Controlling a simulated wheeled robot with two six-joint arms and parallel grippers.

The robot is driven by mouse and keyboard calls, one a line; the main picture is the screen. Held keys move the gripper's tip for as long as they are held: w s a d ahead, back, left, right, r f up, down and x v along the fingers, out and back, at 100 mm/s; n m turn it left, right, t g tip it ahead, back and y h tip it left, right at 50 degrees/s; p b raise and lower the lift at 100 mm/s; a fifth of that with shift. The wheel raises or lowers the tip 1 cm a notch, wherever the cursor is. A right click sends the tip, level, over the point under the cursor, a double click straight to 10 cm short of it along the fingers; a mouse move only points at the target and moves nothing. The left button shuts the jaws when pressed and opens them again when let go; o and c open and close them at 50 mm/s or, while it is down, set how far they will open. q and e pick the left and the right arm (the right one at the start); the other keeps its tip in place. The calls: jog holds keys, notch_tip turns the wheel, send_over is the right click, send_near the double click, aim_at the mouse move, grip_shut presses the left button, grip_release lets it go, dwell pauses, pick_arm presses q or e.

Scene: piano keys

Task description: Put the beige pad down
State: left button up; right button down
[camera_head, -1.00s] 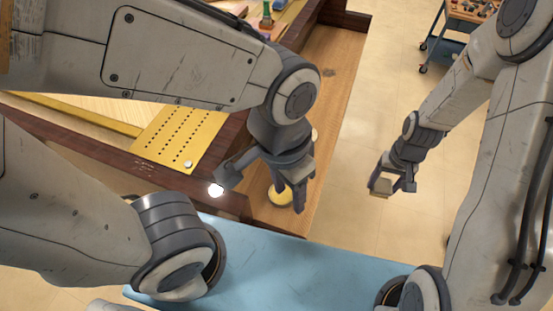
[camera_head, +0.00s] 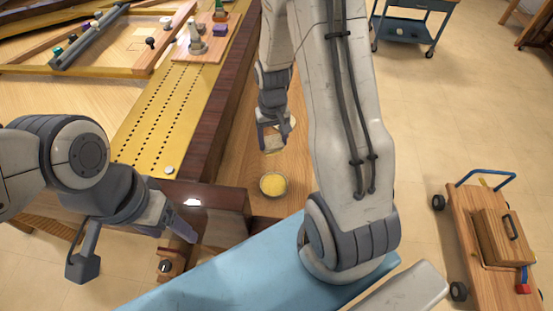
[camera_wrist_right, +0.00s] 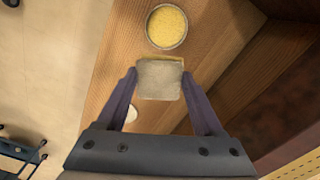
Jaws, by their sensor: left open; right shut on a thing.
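My right gripper (camera_head: 271,140) is shut on the beige pad (camera_head: 271,147) above the wooden ledge beside the dark frame. In the right wrist view, the pad (camera_wrist_right: 160,80) is a pale square block between the two fingers (camera_wrist_right: 161,92). I cannot tell whether it touches the ledge. A round dish of yellow grains (camera_head: 273,184) stands on the ledge, nearer to me than the pad; it also shows in the right wrist view (camera_wrist_right: 167,26). My left gripper (camera_head: 132,245) is open and empty, in front of the dark frame, left of the dish.
The wooden ledge (camera_head: 291,168) has bare room around the dish. A small pale round thing (camera_wrist_right: 131,114) lies near the pad. A yellow perforated strip (camera_head: 165,110) lies left of the dark rail (camera_head: 215,130). A blue surface (camera_head: 220,275) is in front; a wooden cart (camera_head: 470,220) stands at right.

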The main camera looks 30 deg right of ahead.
jog(key=s+d+f+m+b, duration=0.3)
jog(key=d+f+m+b, duration=0.2)
jog(key=d+b, duration=0.5)
jog(key=w+f, duration=0.2)
jog(key=w, duration=0.1)
jog(key=w+a+f+p, duration=0.1)
jog(key=w+f, duration=0.1)
jog(key=w, duration=0.2)
jog(key=w+f, duration=0.3)
jog(key=w, duration=0.1)
jog(key=shift+w+a, duration=0.1)
jog(key=shift+a, duration=0.25)
pick_arm(q)
notch_tip(320, 180, down, 11)
pick_arm(e)
jog(key=shift+f, duration=2)
pick_arm(q)
jog(key=shift+f, duration=0.15)
pick_arm(e)
jog(key=shift+f, duration=0.1)
grip_release()
